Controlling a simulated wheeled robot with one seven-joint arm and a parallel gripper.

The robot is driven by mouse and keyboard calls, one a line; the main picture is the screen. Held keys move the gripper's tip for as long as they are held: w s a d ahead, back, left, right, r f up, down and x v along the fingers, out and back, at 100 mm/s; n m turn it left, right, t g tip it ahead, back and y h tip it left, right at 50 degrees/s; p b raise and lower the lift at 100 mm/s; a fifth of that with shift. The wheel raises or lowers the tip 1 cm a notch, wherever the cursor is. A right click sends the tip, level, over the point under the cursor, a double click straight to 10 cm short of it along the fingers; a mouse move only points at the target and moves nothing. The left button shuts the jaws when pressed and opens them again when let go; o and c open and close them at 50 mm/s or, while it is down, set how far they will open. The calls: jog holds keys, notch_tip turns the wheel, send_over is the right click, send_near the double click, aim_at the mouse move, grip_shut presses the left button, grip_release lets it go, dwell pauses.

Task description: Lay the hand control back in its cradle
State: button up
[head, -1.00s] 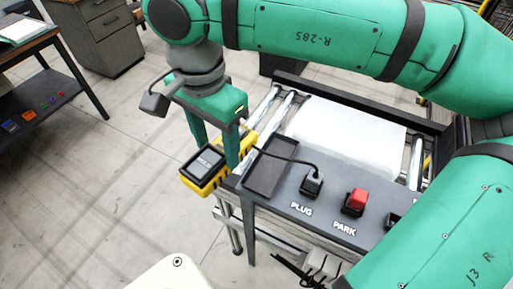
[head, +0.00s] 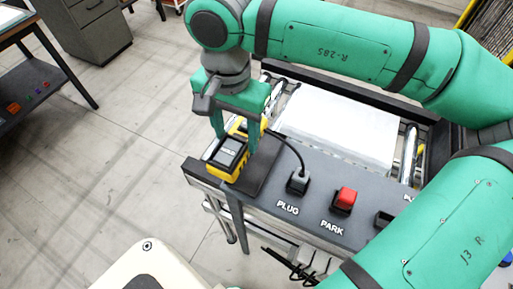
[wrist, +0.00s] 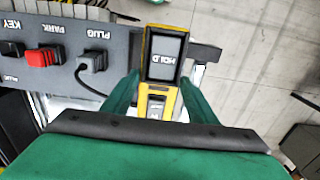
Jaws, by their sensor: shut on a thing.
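The cradle, a dark shallow tray (head: 262,176), lies at the left end of the grey panel. The hand control is over the cradle's left part, its screen end reaching toward the panel's left edge. It hides much of the cradle. I cannot tell whether they touch.
A black cable (head: 291,139) runs from the hand control to the PLUG socket (head: 298,181). A red PARK switch (head: 344,200) stands to its right. A white block (head: 340,125) lies on rollers behind the panel. Open floor lies to the left.

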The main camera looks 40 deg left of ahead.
jog(key=w+f, duration=0.1)
jog(key=w+d+f, duration=0.1)
jog(key=f, duration=0.1)
jog(key=w+d+f, duration=0.1)
jog(key=shift+w+d+f, duration=0.1)
jog(key=shift+w+f, duration=0.2)
jog(key=shift+f, duration=0.05)
jog(key=shift+w+f, duration=0.15)
jog(key=shift+f, duration=1.5)
jog(key=o, duration=1.5)
jog(key=shift+f, duration=0.15)
jog(key=shift+c, duration=0.2)
notch_tip(320, 180, up, 12)
jog(key=shift+r, duration=0.2)
